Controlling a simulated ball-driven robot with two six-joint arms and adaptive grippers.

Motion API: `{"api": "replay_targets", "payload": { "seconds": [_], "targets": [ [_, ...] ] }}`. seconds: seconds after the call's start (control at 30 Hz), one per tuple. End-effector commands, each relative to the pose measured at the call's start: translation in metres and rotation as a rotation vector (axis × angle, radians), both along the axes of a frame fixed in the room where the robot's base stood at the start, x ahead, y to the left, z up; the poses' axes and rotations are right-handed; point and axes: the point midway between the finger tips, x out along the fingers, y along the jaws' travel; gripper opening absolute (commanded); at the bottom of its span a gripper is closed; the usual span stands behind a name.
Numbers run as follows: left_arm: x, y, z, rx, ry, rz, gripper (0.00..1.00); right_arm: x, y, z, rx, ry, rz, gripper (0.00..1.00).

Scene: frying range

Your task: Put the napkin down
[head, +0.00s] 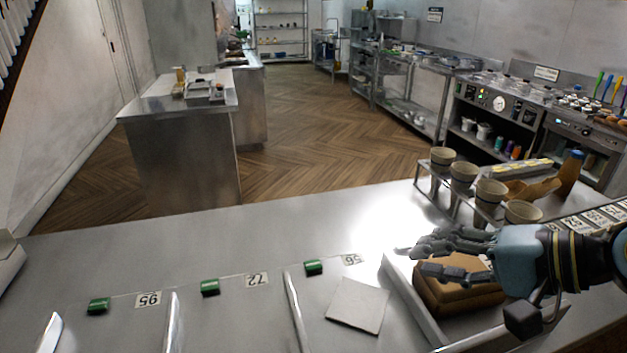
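A pale grey square napkin (357,306) lies flat on the steel counter, in the lane by the number 56 label. My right gripper (420,260) comes in from the right, above and beside a brown box (460,296) in a metal-edged bay. Its fingers are spread apart and point left, with nothing seen held between them. The napkin is apart from the gripper, to its lower left. A small white patch shows behind the fingers at the box top, mostly hidden. My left gripper is out of view.
Metal dividers (297,312) split the counter into lanes, with green blocks (314,267) and number labels 95, 72 and 56 (351,259). A rack of paper cups (490,191) stands behind my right gripper. The counter's left rear is clear.

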Motion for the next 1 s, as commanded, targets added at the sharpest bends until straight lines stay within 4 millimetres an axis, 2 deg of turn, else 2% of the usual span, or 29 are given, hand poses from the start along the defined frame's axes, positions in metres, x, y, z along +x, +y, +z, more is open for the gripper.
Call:
{"api": "replay_targets", "payload": {
  "seconds": [0.07, 0.17, 0.33, 0.53, 0.77, 0.8, 1.0],
  "targets": [
    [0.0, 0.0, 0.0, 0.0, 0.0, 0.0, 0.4, -0.012, 0.004, -0.008, -0.069, -0.01, 0.036, 0.22],
    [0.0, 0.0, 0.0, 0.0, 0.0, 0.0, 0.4, -0.041, 0.006, -0.025, -0.267, -0.038, 0.13, 0.22],
    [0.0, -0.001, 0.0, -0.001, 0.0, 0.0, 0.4, -0.094, -0.011, -0.048, -0.645, -0.049, 0.302, 0.22],
    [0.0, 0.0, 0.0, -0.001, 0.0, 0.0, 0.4, -0.14, -0.041, -0.053, -0.945, 0.003, 0.436, 0.22],
    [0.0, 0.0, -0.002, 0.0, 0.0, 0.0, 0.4, -0.19, -0.08, -0.045, -1.204, 0.127, 0.558, 0.22],
    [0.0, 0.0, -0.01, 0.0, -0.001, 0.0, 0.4, -0.185, -0.081, -0.067, -1.197, 0.127, 0.558, 0.22],
    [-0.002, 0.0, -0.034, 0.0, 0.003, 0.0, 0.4, -0.174, -0.085, -0.142, -1.187, 0.146, 0.563, 0.22]
  ]
}}
